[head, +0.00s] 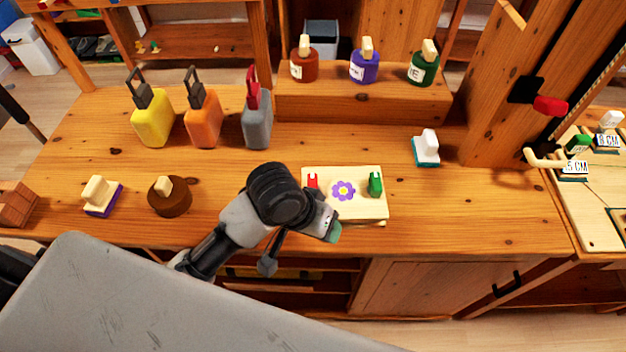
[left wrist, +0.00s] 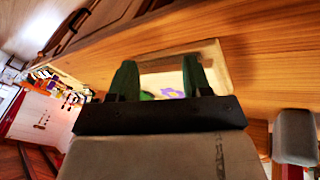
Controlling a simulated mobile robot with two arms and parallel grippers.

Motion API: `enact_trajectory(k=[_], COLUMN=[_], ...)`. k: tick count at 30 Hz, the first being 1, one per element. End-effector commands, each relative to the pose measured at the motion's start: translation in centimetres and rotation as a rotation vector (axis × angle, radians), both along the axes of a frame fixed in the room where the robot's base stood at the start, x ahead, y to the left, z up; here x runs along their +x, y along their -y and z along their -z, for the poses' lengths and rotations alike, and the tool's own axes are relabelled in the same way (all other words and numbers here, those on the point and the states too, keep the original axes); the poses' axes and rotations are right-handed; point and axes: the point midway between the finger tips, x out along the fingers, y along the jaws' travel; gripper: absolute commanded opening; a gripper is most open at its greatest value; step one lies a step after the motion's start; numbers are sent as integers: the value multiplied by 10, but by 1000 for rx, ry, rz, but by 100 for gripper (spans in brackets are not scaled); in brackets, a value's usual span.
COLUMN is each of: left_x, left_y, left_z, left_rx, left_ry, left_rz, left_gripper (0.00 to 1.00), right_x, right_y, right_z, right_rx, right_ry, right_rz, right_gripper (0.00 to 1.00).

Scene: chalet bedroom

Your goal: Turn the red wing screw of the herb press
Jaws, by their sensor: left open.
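The herb press (head: 357,211) is a pale wooden board with a purple flower on top, lying near the front edge of the workbench. A green wing screw (head: 375,184) is at the right end. My left gripper (head: 333,230) is just in front of the press's left part. In the left wrist view its dark green fingers (left wrist: 160,72) are apart, with the press (left wrist: 212,60) and purple flower beyond them. The red screw cannot be made out there. My right gripper is not in view.
Yellow (head: 152,116), orange (head: 203,120) and grey (head: 257,120) bottles stand behind left. Three small jars stand on a raised wooden step (head: 360,100). A round brown stamp (head: 169,197) and a purple-edged block (head: 102,196) are left.

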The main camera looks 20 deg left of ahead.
Motion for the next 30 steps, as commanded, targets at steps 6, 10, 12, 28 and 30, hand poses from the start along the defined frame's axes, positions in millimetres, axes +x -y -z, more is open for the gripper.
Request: enact_trajectory(k=[6, 10, 12, 28, 30], left_x=[39, 61, 71, 94, 94], left_y=[9, -3, -13, -45, -45], left_z=[-33, -54, -67, -81, -68], left_rx=[62, 144, 191, 304, 304], left_ry=[-118, -198, -235, -325, -324], left_rz=[-54, -155, -228, -467, -466], left_gripper=[49, 49, 49, 49, 49], right_x=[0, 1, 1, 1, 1], right_y=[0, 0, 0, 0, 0], right_z=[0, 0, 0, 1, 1], right_rx=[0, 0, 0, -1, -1], right_ry=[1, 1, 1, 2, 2], right_rz=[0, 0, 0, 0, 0], right_gripper=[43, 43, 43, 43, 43])
